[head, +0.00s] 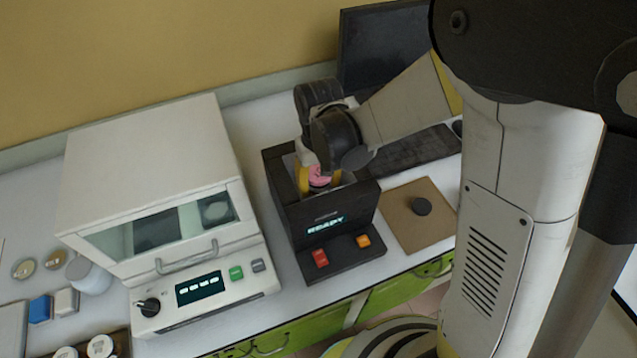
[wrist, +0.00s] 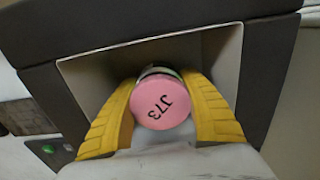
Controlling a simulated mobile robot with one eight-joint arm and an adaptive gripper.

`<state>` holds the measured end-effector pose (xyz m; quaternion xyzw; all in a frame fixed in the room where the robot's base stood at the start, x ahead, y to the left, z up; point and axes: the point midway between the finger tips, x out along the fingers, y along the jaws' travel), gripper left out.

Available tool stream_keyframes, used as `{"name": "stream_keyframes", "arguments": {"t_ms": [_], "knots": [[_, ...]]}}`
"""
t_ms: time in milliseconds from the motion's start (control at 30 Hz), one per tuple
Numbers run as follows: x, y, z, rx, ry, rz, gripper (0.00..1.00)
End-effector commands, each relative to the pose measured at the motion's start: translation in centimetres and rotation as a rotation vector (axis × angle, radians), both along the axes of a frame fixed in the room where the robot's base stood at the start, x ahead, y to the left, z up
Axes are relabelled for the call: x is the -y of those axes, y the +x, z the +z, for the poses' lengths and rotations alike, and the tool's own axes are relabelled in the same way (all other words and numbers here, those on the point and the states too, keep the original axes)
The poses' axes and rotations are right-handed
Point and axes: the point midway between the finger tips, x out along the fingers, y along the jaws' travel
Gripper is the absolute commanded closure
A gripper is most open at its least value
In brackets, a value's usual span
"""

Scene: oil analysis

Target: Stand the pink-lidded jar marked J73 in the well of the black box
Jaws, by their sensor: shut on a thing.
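The pink-lidded jar (wrist: 162,103) shows its lid marked J73 in the wrist view. In the head view its pink lid (head: 319,176) shows at the top of the black box. My gripper (wrist: 160,108), with yellow fingers, is shut on the jar from both sides. It points down into the box's opening in the head view (head: 317,180). The black box (head: 328,217) has a lit READY display, a red button and an orange button. Its square, pale-walled well (wrist: 95,75) surrounds the jar and fingertips. Whether the jar touches the well floor is hidden.
A white cabinet (head: 150,170) with a glass window stands left of the box. A black monitor (head: 385,45) and keyboard (head: 415,150) stand behind. Several small containers lie at far left.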

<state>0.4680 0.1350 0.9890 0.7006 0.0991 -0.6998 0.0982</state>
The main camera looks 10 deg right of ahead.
Motion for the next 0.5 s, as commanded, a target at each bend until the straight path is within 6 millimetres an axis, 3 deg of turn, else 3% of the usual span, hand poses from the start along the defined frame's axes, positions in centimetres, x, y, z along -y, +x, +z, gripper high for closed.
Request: {"name": "stream_keyframes", "arguments": {"t_ms": [33, 67, 100, 133, 500], "knots": [[0.00, 0.01, -0.32, 0.000, 0.000, 0.000, 0.85], [0.00, 0.01, -0.33, 0.000, 0.000, 0.000, 0.47], [0.00, 0.01, -0.23, 0.000, 0.000, 0.000, 0.35], [0.00, 0.01, -0.21, 0.000, 0.000, 0.000, 0.29], [0.00, 0.01, 0.28, 0.000, 0.000, 0.000, 0.29]]}}
